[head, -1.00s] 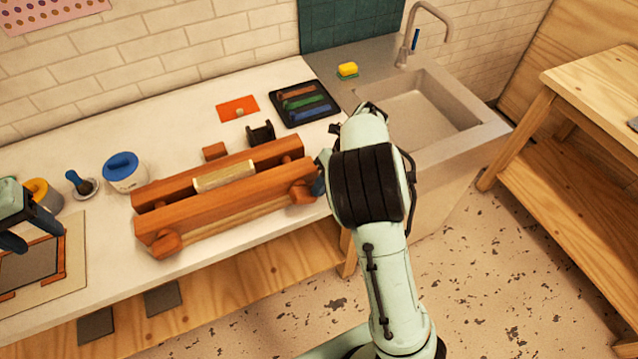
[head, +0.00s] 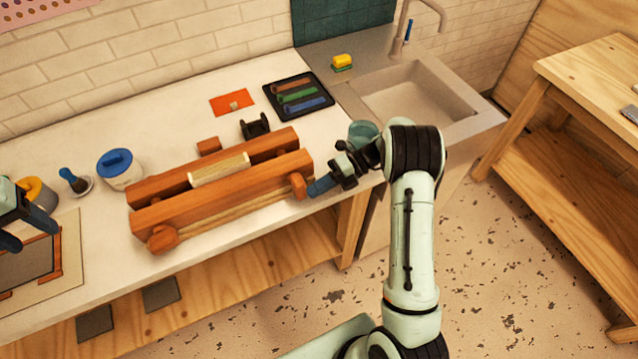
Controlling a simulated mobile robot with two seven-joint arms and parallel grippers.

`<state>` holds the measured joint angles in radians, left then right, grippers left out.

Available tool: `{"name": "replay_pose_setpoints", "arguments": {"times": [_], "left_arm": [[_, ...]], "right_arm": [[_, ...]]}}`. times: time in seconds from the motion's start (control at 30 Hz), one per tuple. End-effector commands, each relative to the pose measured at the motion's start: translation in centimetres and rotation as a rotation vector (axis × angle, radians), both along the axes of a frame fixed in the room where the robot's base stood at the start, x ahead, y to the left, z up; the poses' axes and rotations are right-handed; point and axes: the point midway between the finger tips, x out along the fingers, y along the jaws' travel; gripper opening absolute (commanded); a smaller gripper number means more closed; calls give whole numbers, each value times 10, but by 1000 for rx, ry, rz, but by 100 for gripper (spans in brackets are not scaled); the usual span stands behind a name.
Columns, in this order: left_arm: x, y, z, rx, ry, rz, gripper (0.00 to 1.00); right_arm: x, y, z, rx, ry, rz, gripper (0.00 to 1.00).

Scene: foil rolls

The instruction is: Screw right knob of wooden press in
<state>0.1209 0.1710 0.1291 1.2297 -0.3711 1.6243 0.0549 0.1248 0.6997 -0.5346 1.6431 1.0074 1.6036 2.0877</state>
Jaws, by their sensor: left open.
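The wooden press (head: 225,200) lies on the white counter. It has two long reddish-brown beams with a pale roll (head: 219,170) between them. Its right knob (head: 298,185) is at the right end of the front beam, and its left knob (head: 162,238) is at the left end. My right gripper (head: 311,188) comes from the right, its blue fingers pointing left at the right knob. The fingertips are at or very close to the knob; I cannot tell whether they grip it. My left gripper (head: 27,232) is open at the left edge, far from the press.
A white jar with a blue lid (head: 118,168), a brush in a holder (head: 75,181) and a framed board (head: 45,262) are left of the press. Behind it are a black stand (head: 255,125), an orange card (head: 231,102) and a black tray (head: 299,99). A sink (head: 415,100) is at right.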

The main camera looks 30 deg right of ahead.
Motion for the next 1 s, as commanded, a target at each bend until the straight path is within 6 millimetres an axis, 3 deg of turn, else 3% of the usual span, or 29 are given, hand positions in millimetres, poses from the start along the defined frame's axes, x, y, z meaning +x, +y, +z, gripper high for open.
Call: {"name": "replay_pose_setpoints", "arguments": {"times": [0.13, 1.0], "left_arm": [[0, 0, 0, 0, 0, 0, 57], [0, 0, 0, 0, 0, 0, 57]], "right_arm": [[0, 3, -7, 73, 0, -3, 0], [0, 15, -20, 68, 0, -1, 0]]}}
